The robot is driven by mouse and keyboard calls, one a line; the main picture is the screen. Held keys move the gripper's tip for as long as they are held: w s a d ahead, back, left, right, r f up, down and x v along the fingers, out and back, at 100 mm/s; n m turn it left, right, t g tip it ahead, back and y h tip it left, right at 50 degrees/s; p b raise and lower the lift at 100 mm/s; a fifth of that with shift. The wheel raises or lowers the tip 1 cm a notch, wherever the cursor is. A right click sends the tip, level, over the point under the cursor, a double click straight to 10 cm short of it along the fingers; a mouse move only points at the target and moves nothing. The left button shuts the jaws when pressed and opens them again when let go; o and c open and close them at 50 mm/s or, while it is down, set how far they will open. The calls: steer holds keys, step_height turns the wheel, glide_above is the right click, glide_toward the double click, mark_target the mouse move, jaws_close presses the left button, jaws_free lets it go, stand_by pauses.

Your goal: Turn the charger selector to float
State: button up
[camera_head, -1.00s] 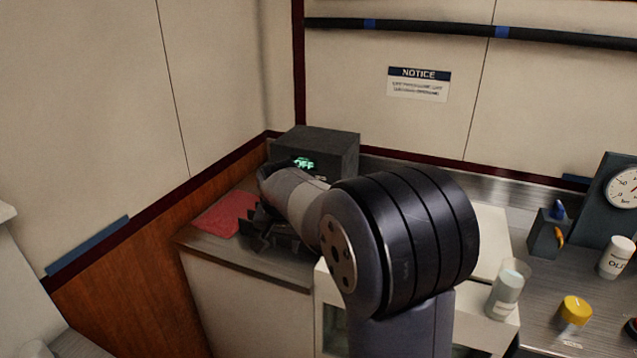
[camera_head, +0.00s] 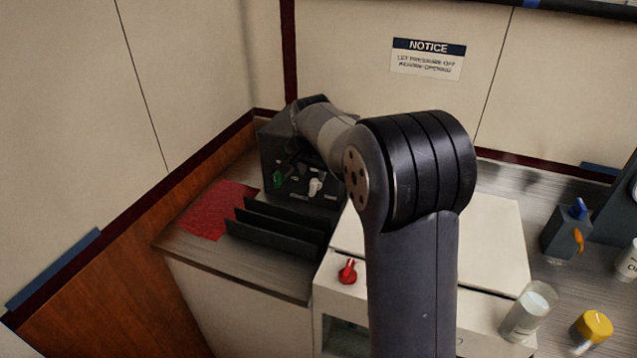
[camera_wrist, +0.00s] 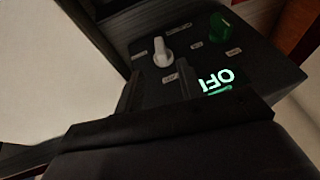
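The charger is a dark box (camera_head: 272,152) in the back left corner of the counter. Its front carries a white pointer knob (camera_head: 315,187) with small labels around it, which looks like the selector; the labels are too small to read. A green knob (camera_head: 278,179) sits left of it.
A black slotted rack (camera_head: 275,228) stands in front of the charger, beside a red mat (camera_head: 217,208). A white cabinet with a red knob (camera_head: 347,271) is to the right. A clear cup (camera_head: 528,311) and a yellow-topped item (camera_head: 592,328) stand further right.

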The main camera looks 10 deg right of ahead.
mark_target(312, 187)
steer(key=p+x, duration=0.1)
steer(key=x, duration=0.8)
steer(key=shift+f, duration=0.3)
jaws_close()
